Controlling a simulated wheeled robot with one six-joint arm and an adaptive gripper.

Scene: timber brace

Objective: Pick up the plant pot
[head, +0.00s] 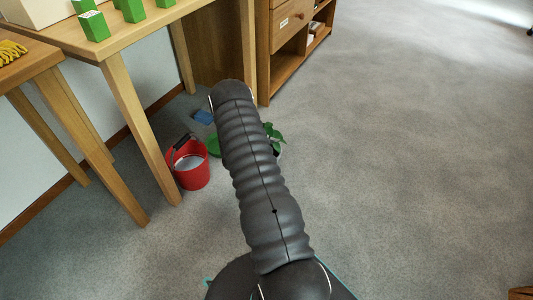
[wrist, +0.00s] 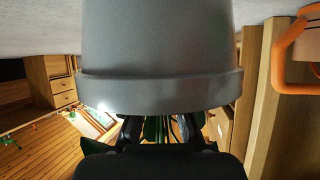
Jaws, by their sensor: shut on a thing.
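The plant pot (wrist: 160,55) is grey with a thick rim and fills the upper middle of the wrist view, which appears upside down. Its green leaves (wrist: 155,128) show below the rim, partly behind the fingers. My gripper (wrist: 160,130) is shut on the plant pot at its rim side. In the head view, my arm hides the gripper and most of the pot.
A red bucket (head: 190,164) stands left of my arm by a wooden table leg. A green item (head: 214,146) and a blue item (head: 203,117) lie nearby. A wooden table (head: 110,40) with green blocks and a cabinet (head: 284,45) stand behind. Grey floor is clear to the right.

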